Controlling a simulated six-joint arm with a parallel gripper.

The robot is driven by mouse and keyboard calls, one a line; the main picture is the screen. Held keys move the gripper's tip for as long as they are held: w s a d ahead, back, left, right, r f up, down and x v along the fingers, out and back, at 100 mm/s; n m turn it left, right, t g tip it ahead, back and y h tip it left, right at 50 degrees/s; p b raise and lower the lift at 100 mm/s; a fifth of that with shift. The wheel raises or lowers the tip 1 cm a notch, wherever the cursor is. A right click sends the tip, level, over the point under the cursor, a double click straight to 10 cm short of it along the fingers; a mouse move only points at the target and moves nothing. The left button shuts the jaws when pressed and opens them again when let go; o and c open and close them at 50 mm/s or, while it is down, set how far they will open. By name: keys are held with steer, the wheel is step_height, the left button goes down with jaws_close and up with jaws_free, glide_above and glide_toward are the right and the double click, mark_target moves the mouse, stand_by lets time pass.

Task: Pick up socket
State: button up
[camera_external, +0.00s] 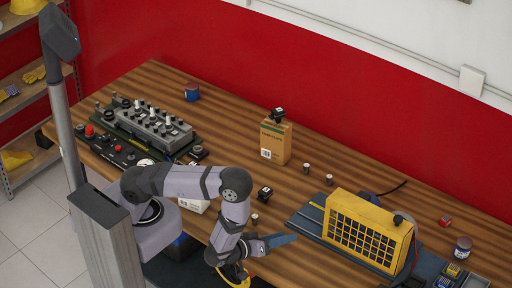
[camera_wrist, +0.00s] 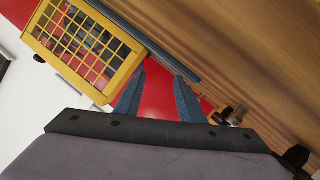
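Small metallic cylinders that look like sockets stand on the wooden table in the external view: one (camera_external: 306,168) and another (camera_external: 328,179) right of the cardboard box, and a third (camera_external: 255,218) near the front edge, close to my gripper. I cannot tell which one the task means. My gripper (camera_external: 280,240) is low by the table's front edge, its blue fingers pointing right toward the yellow grille unit. In the wrist view my gripper (camera_wrist: 159,98) has its two blue fingers apart, with nothing between them but red background. Small dark and metallic items (camera_wrist: 228,115) show right of the fingers.
The yellow grille unit (camera_external: 366,232) on its blue base stands right of my gripper; it also fills the upper left of the wrist view (camera_wrist: 85,45).

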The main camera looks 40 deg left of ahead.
mark_target(253, 221)
steer(key=s+a+y, duration=0.1)
steer(key=a+y, duration=0.1)
steer(key=a, duration=0.2)
steer(key=s+a+m+y+b, duration=0.1)
steer(key=a, duration=0.3)
steer(key=s+a+f+y+b, duration=0.1)
steer(key=s+a+y, duration=0.1)
steer(key=a, duration=0.3)
steer(key=shift+m+g+y, duration=0.3)
steer(key=shift+g, duration=0.1)
steer(key=shift+x, duration=1.05)
steer(key=shift+w+a+f+p, duration=0.1)
steer(key=shift+w+a+p, duration=0.1)
steer(key=shift+w+p, duration=0.4)
steer(key=shift+p+x, duration=0.7)
steer(key=shift+x, duration=1.3)
jaws_close()
